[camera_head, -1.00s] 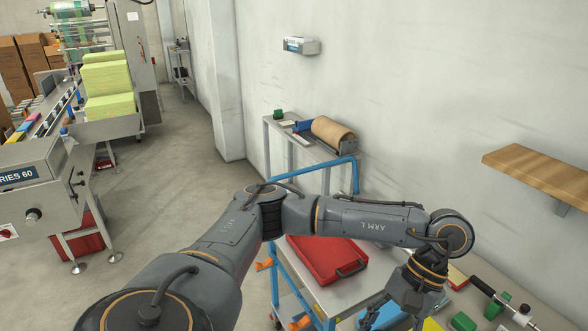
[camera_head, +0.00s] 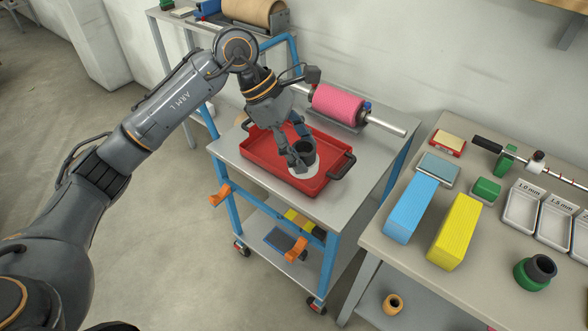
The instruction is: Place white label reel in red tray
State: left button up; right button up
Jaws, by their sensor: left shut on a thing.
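The white label reel (camera_head: 304,171), with a dark core, is at the right part of the red tray (camera_head: 262,163). My left gripper (camera_head: 300,150) reaches down over the tray from the upper left and is shut on the reel. The fingers hide part of the reel. I cannot tell whether its underside touches the tray floor. The tray has dark handles and lies on the top of a blue-framed cart (camera_head: 228,152). My right gripper is not in view.
A pink roll (camera_head: 337,103) on a metal bar stands behind the tray. On the table to the right are a blue block (camera_head: 411,208), a yellow block (camera_head: 455,231), small white bins (camera_head: 522,206) and a green-and-black item (camera_head: 535,272). The rest of the tray looks empty.

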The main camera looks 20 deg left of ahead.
pick_arm(q)
jog(key=w+d+f+n+t+y+b, duration=0.25)
jog(key=w+n+t+b, duration=0.3)
jog(key=n+b, duration=0.4)
jog(key=n+y, duration=0.2)
jog(key=n, duration=0.2)
send_near(294, 141)
jog(key=shift+h, duration=0.25)
jog(key=d, duration=0.1)
jog(key=s+d+r, duration=0.1)
jog(key=d, duration=0.2)
jog(key=shift+s+r+b, duration=0.2)
jog(key=shift+s+b, duration=0.1)
jog(key=shift+s, duration=0.05)
jog(key=shift+w+a+f, duration=0.35)
jog(key=shift+w+f, duration=0.05)
jog(key=shift+f, duration=0.25)
notch_tip(294, 141, down, 3)
jog(key=shift+w+r, duration=0.1)
jog(key=shift+r, duration=0.05)
jog(key=shift+a+f, duration=0.1)
jog(key=shift+f, duration=0.2)
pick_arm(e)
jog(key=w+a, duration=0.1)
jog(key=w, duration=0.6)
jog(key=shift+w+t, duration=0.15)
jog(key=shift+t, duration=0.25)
